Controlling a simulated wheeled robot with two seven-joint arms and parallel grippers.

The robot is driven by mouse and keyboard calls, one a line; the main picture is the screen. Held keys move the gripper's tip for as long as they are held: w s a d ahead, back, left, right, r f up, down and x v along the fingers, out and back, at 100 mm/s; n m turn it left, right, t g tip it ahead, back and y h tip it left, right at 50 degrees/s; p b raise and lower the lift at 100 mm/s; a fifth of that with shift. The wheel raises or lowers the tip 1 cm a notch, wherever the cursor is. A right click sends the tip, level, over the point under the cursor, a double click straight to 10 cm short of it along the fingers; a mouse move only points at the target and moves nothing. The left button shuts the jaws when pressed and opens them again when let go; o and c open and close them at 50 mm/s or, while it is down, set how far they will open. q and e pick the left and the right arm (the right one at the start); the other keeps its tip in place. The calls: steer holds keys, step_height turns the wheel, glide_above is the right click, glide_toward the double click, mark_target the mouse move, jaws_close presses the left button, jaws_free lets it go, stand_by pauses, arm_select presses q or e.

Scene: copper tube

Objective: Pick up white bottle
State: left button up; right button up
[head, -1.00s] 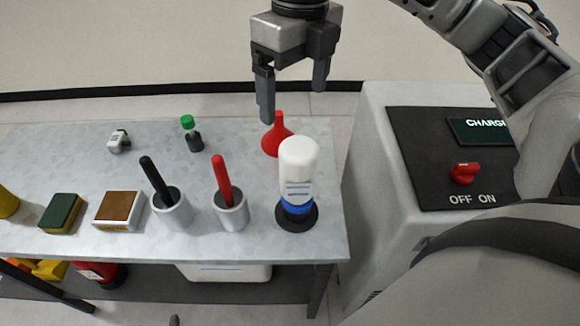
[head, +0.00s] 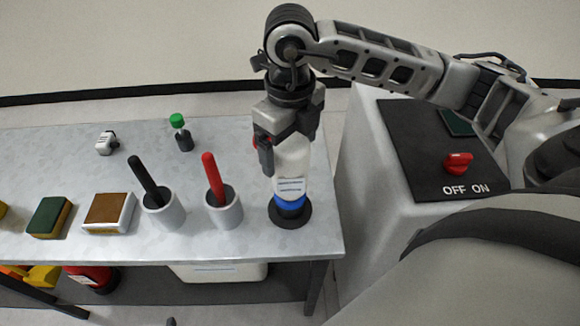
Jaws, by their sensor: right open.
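The white bottle (head: 292,178) stands inverted near the right end of the grey table, its blue neck in a round black base. My right gripper (head: 278,160) is over the bottle's upper part and hides its top. Its jaws are open, with one finger showing at the bottle's left side. I cannot tell whether the fingers touch the bottle. My left gripper is not in the head view.
Left of the bottle stand grey cups with a red-handled tool (head: 213,178) and a black-handled tool (head: 146,176). A red funnel behind is mostly hidden by my gripper. A grey machine with a red knob (head: 458,162) stands right of the table (head: 235,145).

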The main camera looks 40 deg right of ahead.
step_height(320, 180, down, 2)
steer(key=shift+f, duration=0.1)
jaws_close()
stand_by(0.4)
